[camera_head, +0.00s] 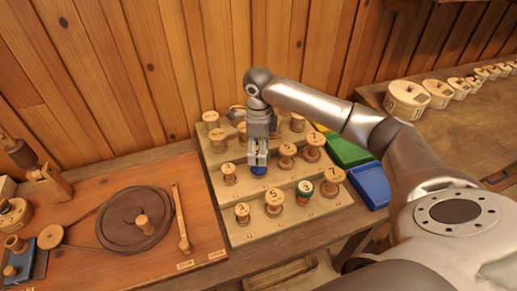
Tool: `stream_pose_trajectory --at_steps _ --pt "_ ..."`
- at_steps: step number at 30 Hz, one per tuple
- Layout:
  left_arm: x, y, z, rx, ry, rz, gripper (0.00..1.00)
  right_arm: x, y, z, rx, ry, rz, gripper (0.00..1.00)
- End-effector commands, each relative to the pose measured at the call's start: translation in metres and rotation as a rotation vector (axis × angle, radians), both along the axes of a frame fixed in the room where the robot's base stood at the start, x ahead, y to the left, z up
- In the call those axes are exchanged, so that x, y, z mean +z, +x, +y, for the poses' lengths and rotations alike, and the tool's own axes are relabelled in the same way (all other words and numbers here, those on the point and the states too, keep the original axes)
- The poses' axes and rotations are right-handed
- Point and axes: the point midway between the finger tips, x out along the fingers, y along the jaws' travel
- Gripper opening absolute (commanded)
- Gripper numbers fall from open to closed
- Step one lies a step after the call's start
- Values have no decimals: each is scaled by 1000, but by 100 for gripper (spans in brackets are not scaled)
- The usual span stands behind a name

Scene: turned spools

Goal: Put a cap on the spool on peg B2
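My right gripper (258,164) points down over the middle row of the stepped spool rack (240,237). A blue cap (259,171) shows right at its fingertips, at the second place from the left in that row. The fingers meet the cap's upper edge. I cannot tell whether they grip it or whether it rests on a spool, as the gripper hides most of that place. The peg labels are too small to read. My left gripper is not in view.
Green (348,150) and blue (370,185) bins sit right of the rack. A wooden board with a dark wheel (120,225) lies left. Large numbered spools (408,98) line the right bench.

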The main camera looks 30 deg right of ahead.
Motion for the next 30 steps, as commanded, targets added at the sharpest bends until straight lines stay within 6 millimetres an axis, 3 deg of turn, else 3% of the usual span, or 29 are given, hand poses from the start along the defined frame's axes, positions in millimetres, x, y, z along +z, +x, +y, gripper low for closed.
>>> stream_pose_trajectory --at_steps 19,20,22,30 --pt "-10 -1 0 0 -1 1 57 -13 0 0 0 0 0 41" --pt "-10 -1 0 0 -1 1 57 -12 0 0 0 1 -1 59" --pt "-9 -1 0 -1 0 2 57 -12 0 0 0 0 0 67" --pt "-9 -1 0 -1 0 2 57 -11 0 0 0 0 0 67"
